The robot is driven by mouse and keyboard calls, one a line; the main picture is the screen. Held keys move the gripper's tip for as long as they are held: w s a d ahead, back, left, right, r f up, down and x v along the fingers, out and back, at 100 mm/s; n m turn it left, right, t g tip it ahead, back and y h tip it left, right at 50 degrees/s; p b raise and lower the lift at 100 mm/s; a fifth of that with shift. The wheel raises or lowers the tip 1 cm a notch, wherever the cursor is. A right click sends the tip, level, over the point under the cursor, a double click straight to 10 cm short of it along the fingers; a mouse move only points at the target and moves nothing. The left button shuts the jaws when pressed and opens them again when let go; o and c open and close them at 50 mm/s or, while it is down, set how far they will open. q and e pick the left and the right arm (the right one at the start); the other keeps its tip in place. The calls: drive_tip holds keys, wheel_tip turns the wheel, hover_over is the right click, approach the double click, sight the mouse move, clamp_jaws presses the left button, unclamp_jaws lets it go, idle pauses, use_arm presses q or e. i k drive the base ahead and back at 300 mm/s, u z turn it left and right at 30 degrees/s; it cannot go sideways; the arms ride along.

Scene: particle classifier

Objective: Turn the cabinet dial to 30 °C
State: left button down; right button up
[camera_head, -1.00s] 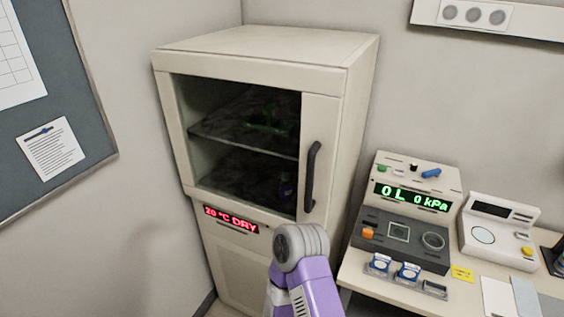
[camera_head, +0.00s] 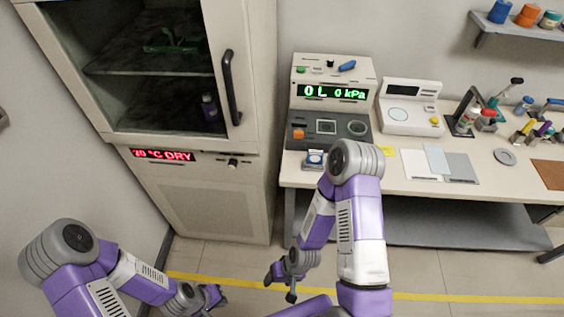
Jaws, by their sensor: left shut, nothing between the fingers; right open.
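The cream cabinet (camera_head: 262,110) stands at the left, its glass-fronted door shut. Below the door is a red display (camera_head: 163,155) reading a temperature ending in 0 °C and DRY; its first digit is hard to read now. A small dark dial (camera_head: 233,164) sits to the right of the display; its pointer setting is too small to read. My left gripper (camera_head: 212,296) is shut and empty, low in the picture, below the cabinet front. My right gripper (camera_head: 279,288) is open and empty, low and to the right of the cabinet. Neither gripper touches the dial.
A bench (camera_head: 455,195) stands right of the cabinet, holding a green-display instrument (camera_head: 333,95), a white device (camera_head: 410,108) and several tools. A black door handle (camera_head: 231,88) juts out above the dial. The floor (camera_head: 225,262) in front is clear, with a yellow line.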

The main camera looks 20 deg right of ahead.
sight(231, 164)
drive_tip(key=u, duration=2.15)
drive_tip(key=k, duration=0.9)
drive_tip(key=z, duration=1.25)
drive_tip(key=i, duration=0.5)
